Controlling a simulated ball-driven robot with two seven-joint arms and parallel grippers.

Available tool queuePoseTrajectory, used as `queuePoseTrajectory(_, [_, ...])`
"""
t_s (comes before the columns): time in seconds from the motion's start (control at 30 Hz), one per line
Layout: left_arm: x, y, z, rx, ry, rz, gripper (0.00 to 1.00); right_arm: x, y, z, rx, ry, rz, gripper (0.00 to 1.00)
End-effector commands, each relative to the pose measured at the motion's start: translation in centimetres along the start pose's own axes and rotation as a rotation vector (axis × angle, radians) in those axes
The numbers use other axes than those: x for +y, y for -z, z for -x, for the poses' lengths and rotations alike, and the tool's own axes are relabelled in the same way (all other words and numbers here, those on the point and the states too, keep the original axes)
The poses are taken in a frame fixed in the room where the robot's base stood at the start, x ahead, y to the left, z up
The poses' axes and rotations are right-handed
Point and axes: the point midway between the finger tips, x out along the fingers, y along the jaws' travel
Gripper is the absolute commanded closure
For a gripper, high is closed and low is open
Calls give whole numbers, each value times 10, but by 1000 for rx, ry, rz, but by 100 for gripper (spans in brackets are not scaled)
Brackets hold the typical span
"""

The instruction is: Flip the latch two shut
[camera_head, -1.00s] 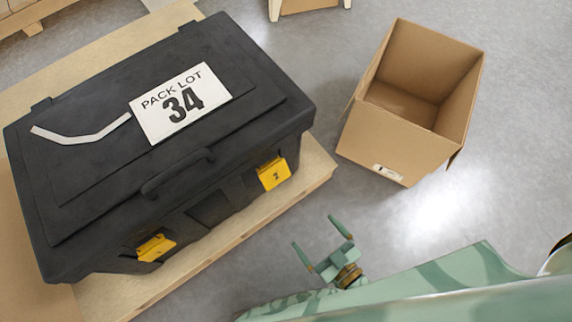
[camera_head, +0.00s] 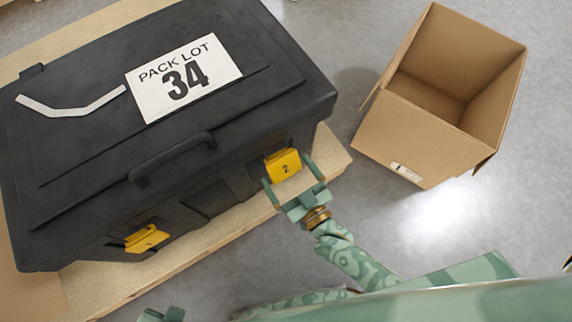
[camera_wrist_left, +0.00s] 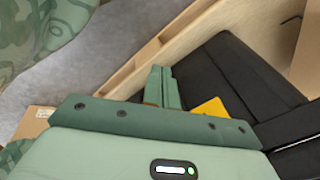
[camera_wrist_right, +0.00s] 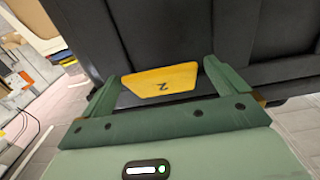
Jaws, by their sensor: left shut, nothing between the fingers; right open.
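Latch two, a yellow tab marked 2 (camera_head: 283,165), is on the front of the black case (camera_head: 100,130), near its right end. It also shows in the right wrist view (camera_wrist_right: 161,81), between the fingers. My right gripper (camera_head: 287,174) is open, its fingers on either side of the latch's lower part; contact cannot be told. Another yellow latch (camera_head: 146,238) is at the left of the case front. My left gripper shows in the left wrist view (camera_wrist_left: 162,72), shut and empty, with a yellow latch (camera_wrist_left: 212,108) beyond it. In the head view only a bit of it shows at the bottom.
The case stands on a wooden pallet (camera_head: 335,160). An open cardboard box (camera_head: 410,140) stands on the floor to the right. Grey floor is clear between the pallet and the box.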

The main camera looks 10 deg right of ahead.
Motion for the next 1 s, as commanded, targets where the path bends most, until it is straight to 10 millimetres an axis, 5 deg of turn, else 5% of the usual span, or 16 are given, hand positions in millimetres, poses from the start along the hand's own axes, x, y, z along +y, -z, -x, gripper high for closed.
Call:
queuePoseTrajectory(0.4, [1, 8, 2, 29, -2, 14, 100, 0, 0, -11, 0, 0, 0, 2])
queuePoseTrajectory(0.57, [1, 8, 2, 29, -2, 14, 100, 0, 0, -11, 0, 0, 0, 46])
queuePoseTrajectory(0.8, [4, 10, -4, 38, -10, 23, 100, 0, -5, -12, 25, 0, 0, 46])
queuePoseTrajectory(1.0, [2, 50, 9, 188, -19, 102, 100, -1, -11, -19, 186, 0, 1, 46])
